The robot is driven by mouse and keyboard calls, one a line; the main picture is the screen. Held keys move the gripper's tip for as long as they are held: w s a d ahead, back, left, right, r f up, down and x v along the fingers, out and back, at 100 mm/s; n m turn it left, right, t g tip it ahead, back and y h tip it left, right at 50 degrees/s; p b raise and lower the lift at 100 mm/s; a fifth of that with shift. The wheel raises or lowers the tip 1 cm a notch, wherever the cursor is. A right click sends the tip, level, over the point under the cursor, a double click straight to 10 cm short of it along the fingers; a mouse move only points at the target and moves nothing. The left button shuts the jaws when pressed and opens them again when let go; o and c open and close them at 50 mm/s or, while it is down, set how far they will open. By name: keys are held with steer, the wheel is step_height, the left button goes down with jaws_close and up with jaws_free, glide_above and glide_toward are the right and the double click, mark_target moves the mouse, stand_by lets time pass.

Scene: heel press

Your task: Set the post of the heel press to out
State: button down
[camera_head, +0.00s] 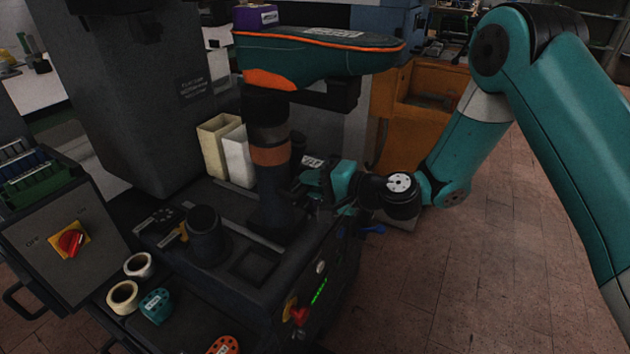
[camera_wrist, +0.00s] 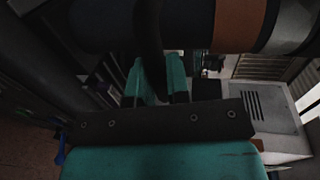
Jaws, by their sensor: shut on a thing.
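The post (camera_head: 268,185) of the heel press is a thick dark column with a brown-orange band, standing upright on the press bed. A teal shoe-shaped head (camera_head: 315,50) with orange trim sits on top. My gripper (camera_head: 308,190) is right beside the post's lower part, coming from the right. In the wrist view its teal fingers (camera_wrist: 155,80) are shut around a dark bar (camera_wrist: 149,40) that runs up to the post (camera_wrist: 195,22). The exact contact is dim, and the bar is mostly hidden by my gripper in the head view.
A red knob on a yellow plate (camera_head: 71,240) is on a box at left. Two bins (camera_head: 228,150) stand behind the post. Tape rolls (camera_head: 123,296) and a dark cylinder (camera_head: 206,235) are in front. The brick floor at right is open.

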steer(key=shift+s+f, duration=0.15)
steer(key=c, duration=1.1)
jaws_free()
steer(key=shift+d, duration=0.15)
steer(key=b+v, duration=0.2)
steer(key=v, duration=1.5)
steer(key=shift+s+d, duration=0.1)
steer(key=shift+s, duration=0.05)
